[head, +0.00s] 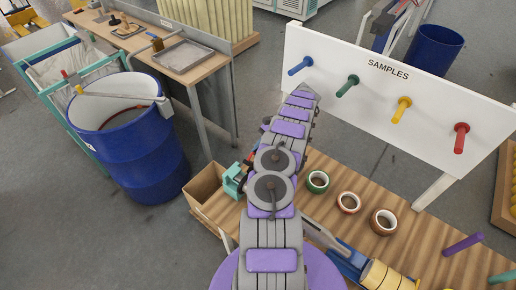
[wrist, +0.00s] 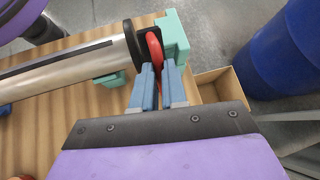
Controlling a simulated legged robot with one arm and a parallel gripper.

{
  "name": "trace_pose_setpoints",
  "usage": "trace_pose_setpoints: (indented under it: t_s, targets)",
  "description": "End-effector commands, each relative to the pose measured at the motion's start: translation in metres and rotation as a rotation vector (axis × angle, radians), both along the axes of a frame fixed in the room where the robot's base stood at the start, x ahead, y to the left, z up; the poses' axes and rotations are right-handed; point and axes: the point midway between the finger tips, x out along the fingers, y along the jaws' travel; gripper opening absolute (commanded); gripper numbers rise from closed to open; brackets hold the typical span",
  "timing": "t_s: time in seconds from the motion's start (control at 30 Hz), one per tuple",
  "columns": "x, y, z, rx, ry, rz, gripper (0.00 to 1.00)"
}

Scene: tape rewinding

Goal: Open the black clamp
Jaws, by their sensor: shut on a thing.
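In the wrist view, a silver roller (wrist: 75,66) with a dark strip along it lies over the wooden table. A black band (wrist: 132,40), possibly the black clamp, rings its right end. A red curved piece (wrist: 154,47) sits beside it, against a teal block (wrist: 173,36). My gripper (wrist: 159,70) has its two blue fingers shut on the lower part of the red piece; their tips partly hide it. In the head view my arm covers the gripper and most of the device; a teal end part (head: 234,180) shows at its left.
Tape rolls in green (head: 318,182), red-white (head: 348,202) and brown (head: 383,222) lie on the table, right of my arm. An open cardboard box (head: 206,190) is at the table's left end. A white SAMPLES board (head: 375,95) with pegs stands behind. A blue barrel (head: 142,160) stands left.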

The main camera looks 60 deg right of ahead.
Motion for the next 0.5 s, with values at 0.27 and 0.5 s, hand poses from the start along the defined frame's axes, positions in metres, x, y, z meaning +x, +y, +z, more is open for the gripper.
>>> trace_pose_setpoints:
  t_s: [0.27, 0.5]
  targets:
    - [0.0014, -0.0003, 0.003, 0.0, -0.006, 0.001, 0.0]
    - [0.0018, -0.0014, 0.0021, -0.001, -0.005, -0.001, 0.3]
